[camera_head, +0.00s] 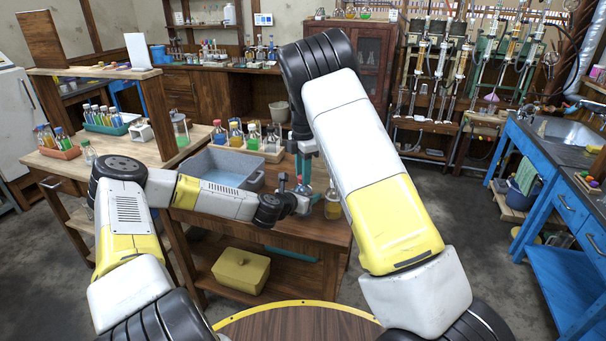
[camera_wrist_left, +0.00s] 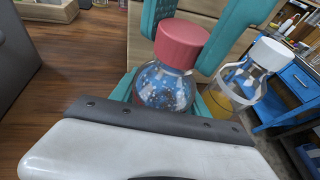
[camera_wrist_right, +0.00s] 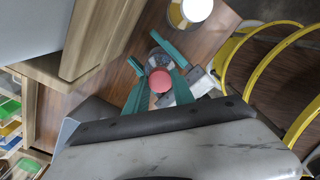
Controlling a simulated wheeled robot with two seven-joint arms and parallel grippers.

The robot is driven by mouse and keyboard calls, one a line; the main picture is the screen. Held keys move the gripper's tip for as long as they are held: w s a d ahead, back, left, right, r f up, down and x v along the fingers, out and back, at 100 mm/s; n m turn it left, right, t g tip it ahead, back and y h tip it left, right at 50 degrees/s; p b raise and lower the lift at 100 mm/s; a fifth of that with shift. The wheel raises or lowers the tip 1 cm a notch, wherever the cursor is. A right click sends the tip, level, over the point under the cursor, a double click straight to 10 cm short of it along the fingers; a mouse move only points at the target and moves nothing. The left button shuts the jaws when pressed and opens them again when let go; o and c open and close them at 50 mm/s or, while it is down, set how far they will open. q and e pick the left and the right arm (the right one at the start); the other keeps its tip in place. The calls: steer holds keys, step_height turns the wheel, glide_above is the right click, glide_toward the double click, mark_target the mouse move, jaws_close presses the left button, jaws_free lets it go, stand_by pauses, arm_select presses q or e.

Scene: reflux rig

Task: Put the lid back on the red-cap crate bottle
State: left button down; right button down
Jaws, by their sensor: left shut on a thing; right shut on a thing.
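The clear glass bottle (camera_wrist_left: 165,88) stands upright between the teal fingers of my left gripper (camera_wrist_left: 165,95), which is shut on its body. The red cap (camera_wrist_left: 180,43) sits at the bottle's mouth, and I see no gap below it. My right gripper (camera_wrist_right: 159,85) comes from above and is shut on the red cap (camera_wrist_right: 160,80); its fingers flank the cap in the left wrist view. In the head view the bottle (camera_head: 303,187) is small and partly covered by the grippers. Whether the cap is fully seated or threaded cannot be told.
A white-capped bottle with amber liquid (camera_wrist_left: 240,88) stands close beside the held bottle. A grey-blue tub (camera_head: 222,168) and a wooden crate with several bottles (camera_head: 270,156) are on the table to the left and behind. A yellow box (camera_head: 241,271) is on the lower shelf.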

steer(key=m, duration=0.4)
steer(key=shift+m, duration=0.3)
steer(key=m, duration=1)
steer(key=shift+m, duration=0.3)
steer(key=m, duration=0.8)
steer(key=shift+m, duration=0.3)
steer(key=m, duration=0.4)
steer(key=shift+m, duration=0.3)
steer(key=m, duration=0.9)
steer(key=c, duration=1.1)
jaws_free()
steer(key=shift+f, duration=0.1)
